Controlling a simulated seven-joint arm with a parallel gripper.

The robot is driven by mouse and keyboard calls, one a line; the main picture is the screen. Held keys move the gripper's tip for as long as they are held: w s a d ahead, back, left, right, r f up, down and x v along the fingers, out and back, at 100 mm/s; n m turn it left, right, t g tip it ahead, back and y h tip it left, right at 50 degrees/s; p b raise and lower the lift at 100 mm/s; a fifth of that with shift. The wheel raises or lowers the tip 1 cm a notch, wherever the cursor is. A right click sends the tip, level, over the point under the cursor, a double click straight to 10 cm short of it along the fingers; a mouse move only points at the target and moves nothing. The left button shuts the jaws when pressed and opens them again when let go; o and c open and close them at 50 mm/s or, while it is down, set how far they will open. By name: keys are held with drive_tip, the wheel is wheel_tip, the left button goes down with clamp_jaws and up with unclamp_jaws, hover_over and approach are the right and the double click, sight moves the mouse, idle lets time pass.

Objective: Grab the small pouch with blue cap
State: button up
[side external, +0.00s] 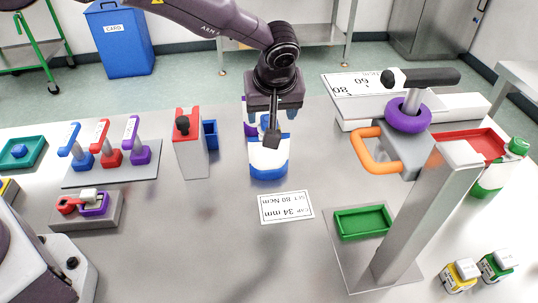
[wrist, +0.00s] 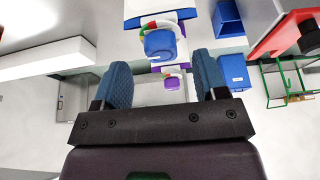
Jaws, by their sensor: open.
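A white container with a blue lower band (side external: 268,160) stands upright on the grey table in the side external view. Its upper part is hidden by my gripper (side external: 270,122), which hangs over it. In the wrist view, a blue cap (wrist: 160,43) with purple and green parts shows in front of a white-and-blue body (wrist: 150,15). A smaller purple and white item with a blue part (wrist: 169,79) shows below it, between the fingers in the picture; I cannot tell whether it is the pouch. My gripper (wrist: 163,75) is open, its two blue fingertips apart, with nothing visibly held.
A label card (side external: 286,207) lies in front.

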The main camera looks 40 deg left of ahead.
drive_tip(key=x, duration=0.4)
drive_tip(key=shift+a+f, duration=0.15)
drive_tip(key=shift+f, duration=0.2)
drive_tip(key=shift+c, duration=0.2)
drive_tip(key=shift+r, duration=0.1)
clamp_jaws()
